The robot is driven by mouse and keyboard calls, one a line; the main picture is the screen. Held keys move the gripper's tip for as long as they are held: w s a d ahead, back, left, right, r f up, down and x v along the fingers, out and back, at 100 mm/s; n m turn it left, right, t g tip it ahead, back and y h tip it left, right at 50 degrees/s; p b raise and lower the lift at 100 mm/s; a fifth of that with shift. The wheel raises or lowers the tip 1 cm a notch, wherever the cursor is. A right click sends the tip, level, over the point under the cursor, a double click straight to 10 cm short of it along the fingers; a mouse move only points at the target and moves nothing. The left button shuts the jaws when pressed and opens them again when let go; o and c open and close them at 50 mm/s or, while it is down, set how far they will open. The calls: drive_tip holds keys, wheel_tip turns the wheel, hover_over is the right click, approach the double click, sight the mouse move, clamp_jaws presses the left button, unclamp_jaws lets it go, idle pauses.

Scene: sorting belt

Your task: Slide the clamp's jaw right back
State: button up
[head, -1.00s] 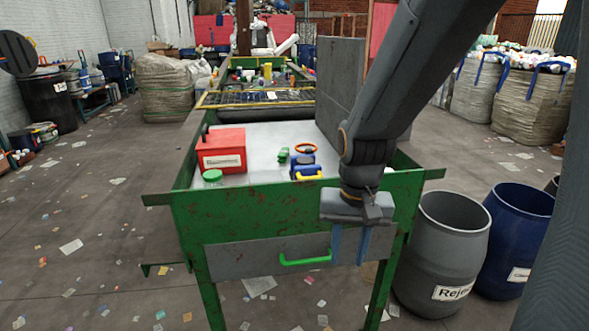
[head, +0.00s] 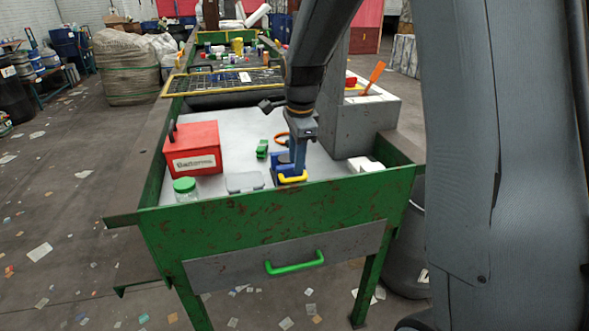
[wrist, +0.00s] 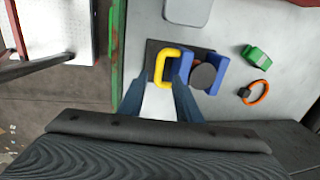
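The clamp is a blue block (head: 281,167) with a yellow handle (head: 293,179), near the front edge of the table. In the wrist view the yellow handle (wrist: 161,68), blue jaws (wrist: 219,76) and a grey disc (wrist: 203,76) sit on a dark base plate (wrist: 152,47). My gripper (wrist: 165,76) points down over the clamp. Its blue fingers are apart, with the lower part of the yellow handle showing between their tips. I cannot tell whether they touch it. In the head view my gripper (head: 297,160) partly hides the clamp.
A red battery box (head: 193,148), green-lidded jar (head: 186,189) and grey case (head: 245,182) stand left of the clamp. A green piece (wrist: 257,56) and an orange ring (wrist: 259,92) lie close by. A grey block (head: 358,130) rises at the right. A green rim bounds the table.

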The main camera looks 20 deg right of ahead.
sight(295, 178)
drive_tip(key=shift+w+f+p, duration=0.2)
drive_tip(key=shift+f, duration=1.1)
drive_tip(key=shift+w+f+p, duration=0.2)
drive_tip(key=shift+f, duration=1.05)
clamp_jaws()
